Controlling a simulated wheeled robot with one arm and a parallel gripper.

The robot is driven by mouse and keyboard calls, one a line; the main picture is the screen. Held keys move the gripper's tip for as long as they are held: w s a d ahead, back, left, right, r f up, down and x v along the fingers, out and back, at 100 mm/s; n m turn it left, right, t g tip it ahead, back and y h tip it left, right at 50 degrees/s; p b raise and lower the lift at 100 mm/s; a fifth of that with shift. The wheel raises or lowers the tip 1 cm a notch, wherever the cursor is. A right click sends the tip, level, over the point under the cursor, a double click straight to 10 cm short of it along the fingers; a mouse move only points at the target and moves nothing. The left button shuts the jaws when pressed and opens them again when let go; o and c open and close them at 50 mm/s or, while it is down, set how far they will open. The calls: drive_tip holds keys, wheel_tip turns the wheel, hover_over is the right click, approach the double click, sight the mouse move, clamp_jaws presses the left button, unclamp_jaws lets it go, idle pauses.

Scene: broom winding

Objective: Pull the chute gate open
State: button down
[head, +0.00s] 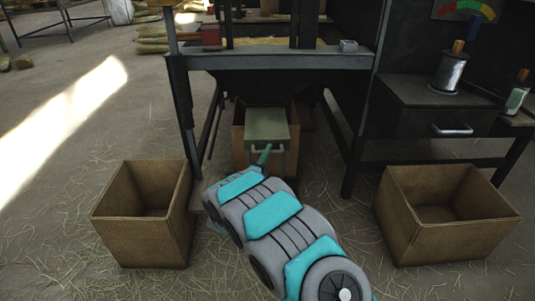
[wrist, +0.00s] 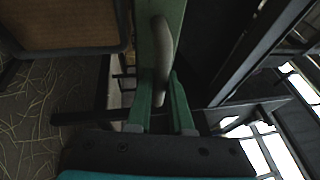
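The chute gate (head: 266,124) is a green, box-like panel under the bench, in front of a cardboard box. A grey bar handle (head: 281,150) is on its lower front. My gripper (head: 264,154) is at this handle, with green fingers. In the wrist view, the handle (wrist: 162,55) runs between the two fingertips of my gripper (wrist: 162,88), and they appear closed on it. The green gate (wrist: 150,12) lies just beyond. The contact on the left finger is hard to make out, and my arm hides part of the space below the gate.
Open cardboard boxes stand on the floor at left (head: 150,215) and right (head: 440,212) of my arm. The dark bench frame (head: 180,110) has legs on both sides of the gate. A drawer cabinet (head: 430,105) is at right. Straw litters the floor.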

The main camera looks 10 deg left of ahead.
drive_tip(key=c, duration=0.8)
unclamp_jaws()
drive_tip(key=shift+s, duration=0.1)
drive_tip(key=v, duration=0.7)
drive_tip(key=shift+s+p, duration=0.3)
drive_tip(key=shift+s, duration=0.1)
drive_tip(key=shift+a, duration=0.1)
